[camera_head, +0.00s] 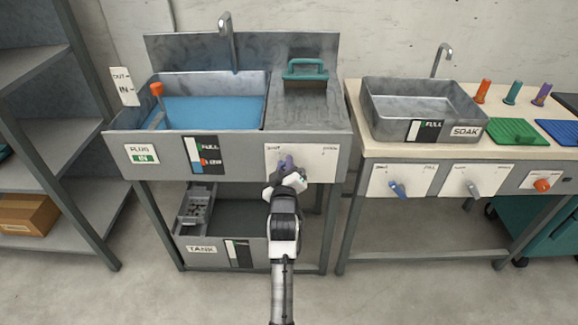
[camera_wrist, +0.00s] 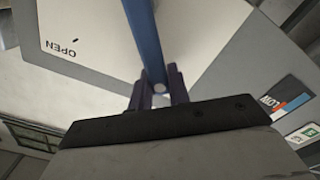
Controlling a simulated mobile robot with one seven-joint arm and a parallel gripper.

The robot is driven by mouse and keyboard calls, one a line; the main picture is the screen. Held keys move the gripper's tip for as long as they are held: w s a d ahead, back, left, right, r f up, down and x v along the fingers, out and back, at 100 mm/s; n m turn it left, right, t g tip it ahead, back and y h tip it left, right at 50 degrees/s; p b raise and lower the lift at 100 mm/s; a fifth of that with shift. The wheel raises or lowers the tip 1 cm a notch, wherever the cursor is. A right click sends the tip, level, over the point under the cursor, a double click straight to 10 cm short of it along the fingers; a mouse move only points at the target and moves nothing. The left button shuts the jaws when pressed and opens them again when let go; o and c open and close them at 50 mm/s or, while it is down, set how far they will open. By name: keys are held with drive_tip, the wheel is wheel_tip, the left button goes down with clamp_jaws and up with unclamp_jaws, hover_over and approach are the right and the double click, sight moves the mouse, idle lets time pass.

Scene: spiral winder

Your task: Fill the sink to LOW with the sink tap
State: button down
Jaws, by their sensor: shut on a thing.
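The sink (camera_head: 265,88) holds blue water (camera_head: 212,113) under a curved spout (camera_head: 226,40); no stream from it is visible. The gauge (camera_head: 202,155) on its front has FULL above and LOW below, with blue and red marks; the exact level is too small to read. My gripper (camera_head: 284,172) is at the white tap panel (camera_head: 320,155) on the sink front. In the wrist view, my gripper (camera_wrist: 159,88) is shut on the blue tap lever (camera_wrist: 146,40). OPEN shows on the panel (camera_wrist: 100,30). My gripper partly hides the lever in the head view.
A tank (camera_head: 222,252) sits below. To the right, a SOAK basin (camera_head: 415,105) stands on a counter with separate levers (camera_head: 398,188). Shelves (camera_head: 45,150) stand left.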

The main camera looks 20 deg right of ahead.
drive_tip(key=shift+a+f+n, duration=0.15)
drive_tip(key=shift+f+n, duration=0.1)
drive_tip(key=shift+n, duration=0.15)
drive_tip(key=c, duration=1.3)
unclamp_jaws()
drive_tip(key=b+v, duration=0.2)
drive_tip(key=v, duration=1.1)
drive_tip(key=shift+s+a+r, duration=0.15)
drive_tip(key=shift+s, duration=0.2)
